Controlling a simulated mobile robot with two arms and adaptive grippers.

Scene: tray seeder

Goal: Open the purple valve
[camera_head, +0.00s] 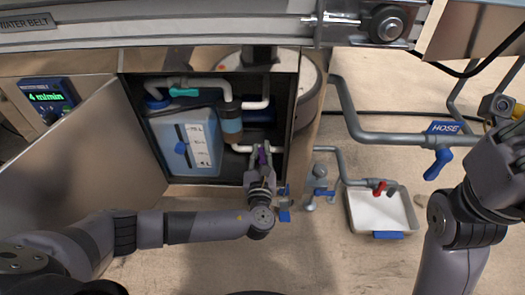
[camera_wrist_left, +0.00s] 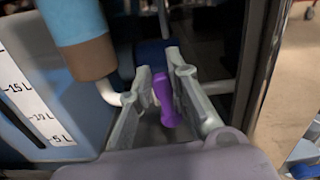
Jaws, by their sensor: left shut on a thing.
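The purple valve (camera_head: 263,157) is a small purple handle on white piping inside the dark open cabinet. In the left wrist view the purple handle (camera_wrist_left: 166,100) stands between the two grey fingers, its lower part close to the palm. My left gripper (camera_head: 260,158) reaches into the cabinet from the front and is shut on this handle. In the head view the fingers cover much of the handle, and its angle to the pipe is hard to tell. My right arm is at the right edge, with its fingers out of view.
A blue tank (camera_head: 190,143) with a level scale stands left of the valve. A teal valve (camera_head: 184,92) is above it. The open cabinet door (camera_head: 80,145) is at left. A hose valve (camera_head: 438,163), a red valve (camera_head: 379,188) and a white basin (camera_head: 412,216) are at right.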

